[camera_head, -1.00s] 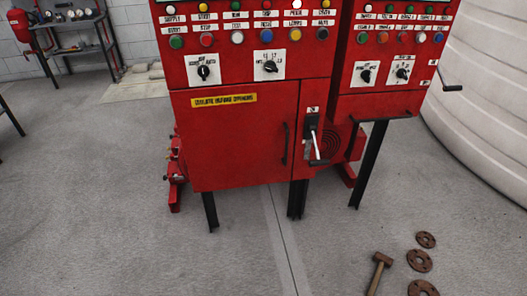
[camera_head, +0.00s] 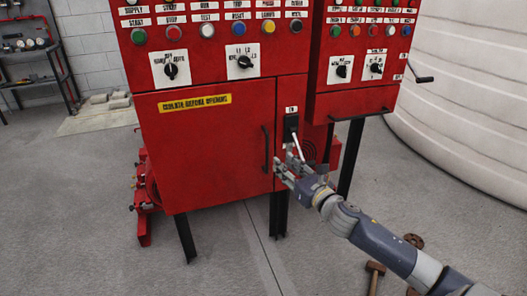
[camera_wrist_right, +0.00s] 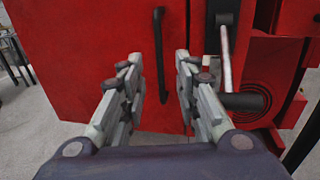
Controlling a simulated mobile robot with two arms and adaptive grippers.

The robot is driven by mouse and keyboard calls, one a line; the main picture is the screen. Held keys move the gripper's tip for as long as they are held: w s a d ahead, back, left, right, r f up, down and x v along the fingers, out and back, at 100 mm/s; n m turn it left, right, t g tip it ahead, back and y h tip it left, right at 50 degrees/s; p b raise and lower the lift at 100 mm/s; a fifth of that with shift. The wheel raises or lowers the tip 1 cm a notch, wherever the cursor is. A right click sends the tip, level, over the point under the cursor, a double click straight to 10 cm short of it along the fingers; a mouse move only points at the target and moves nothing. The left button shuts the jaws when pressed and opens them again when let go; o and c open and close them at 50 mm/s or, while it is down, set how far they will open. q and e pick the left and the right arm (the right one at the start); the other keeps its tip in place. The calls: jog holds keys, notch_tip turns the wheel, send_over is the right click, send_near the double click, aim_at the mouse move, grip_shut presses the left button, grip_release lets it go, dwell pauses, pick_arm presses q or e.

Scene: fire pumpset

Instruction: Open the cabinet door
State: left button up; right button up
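The red cabinet door (camera_head: 205,150) is shut, with a yellow label near its top. Its black vertical handle (camera_head: 265,149) is at the door's right side. In the wrist view the handle (camera_wrist_right: 159,55) shows upright between the lines of my fingers. My right gripper (camera_head: 285,168) is in front of the cabinet, just right of the handle's lower end in the head view. In the wrist view it (camera_wrist_right: 157,72) is open and empty, with the handle ahead; I cannot tell the exact gap. My left gripper is not in view.
A lever switch (camera_head: 292,130) sits right of the door; its rod and dark grip (camera_wrist_right: 243,102) are close to my right finger. A second red panel (camera_head: 350,100) stands right. A hammer (camera_head: 375,275) lies on the floor, and a white tank (camera_head: 460,120) is at right.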

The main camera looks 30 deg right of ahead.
jog(key=w, duration=1)
jog(key=shift+w+d, duration=0.15)
jog(key=shift+w, duration=0.15)
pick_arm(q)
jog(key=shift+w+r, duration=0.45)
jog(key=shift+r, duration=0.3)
pick_arm(e)
jog(key=shift+w, duration=0.1)
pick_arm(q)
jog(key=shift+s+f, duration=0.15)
pick_arm(e)
grip_shut()
